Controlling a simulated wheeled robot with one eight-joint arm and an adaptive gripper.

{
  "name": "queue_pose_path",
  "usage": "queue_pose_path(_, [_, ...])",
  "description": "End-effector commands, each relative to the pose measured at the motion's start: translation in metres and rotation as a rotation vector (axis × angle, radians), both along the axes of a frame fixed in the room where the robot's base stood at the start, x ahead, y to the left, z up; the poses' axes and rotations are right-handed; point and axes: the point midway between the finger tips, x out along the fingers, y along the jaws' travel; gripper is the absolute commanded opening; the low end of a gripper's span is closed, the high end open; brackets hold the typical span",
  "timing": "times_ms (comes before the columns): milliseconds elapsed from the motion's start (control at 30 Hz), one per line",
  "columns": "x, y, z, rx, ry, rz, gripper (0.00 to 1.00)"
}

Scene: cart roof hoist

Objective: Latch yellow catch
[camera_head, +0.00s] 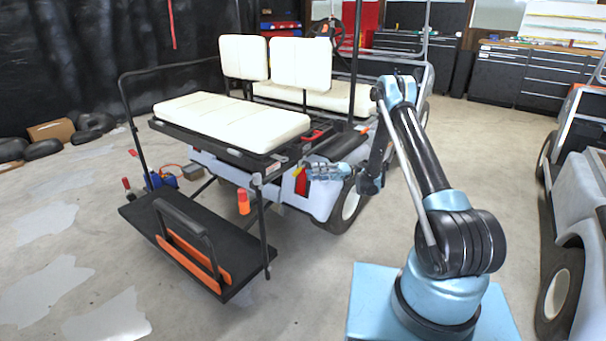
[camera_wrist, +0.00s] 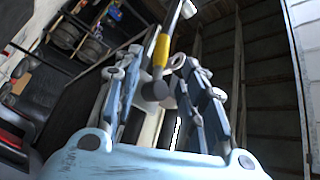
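The yellow catch (camera_wrist: 161,50) shows in the wrist view as a yellow lever with a dark rounded end, between the two fingers of my gripper (camera_wrist: 157,62). The fingers stand apart, with gaps beside the lever; I cannot tell whether either one touches it. In the head view my gripper (camera_head: 308,172) is at the rear side of the cart, below the seat frame. A small bit of yellow catch (camera_head: 299,171) shows at its fingertips, and the rest is hidden. The cart (camera_head: 230,175) has cream seats and a black rear platform.
The black footplate (camera_head: 150,215), with a black and orange handle piece, juts out on the left. A second cart (camera_head: 580,190) is at the right. Floor at front left is clear.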

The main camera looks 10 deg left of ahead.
Motion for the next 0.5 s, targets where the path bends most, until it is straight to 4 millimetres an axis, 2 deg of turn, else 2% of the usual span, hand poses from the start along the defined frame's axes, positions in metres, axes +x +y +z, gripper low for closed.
queue_pose_path(233, [-0.022,0.032,0.009,-0.001,0.000,0.001,0.38])
queue_pose_path(500, [-0.033,0.048,0.013,0.000,0.000,-0.001,0.38])
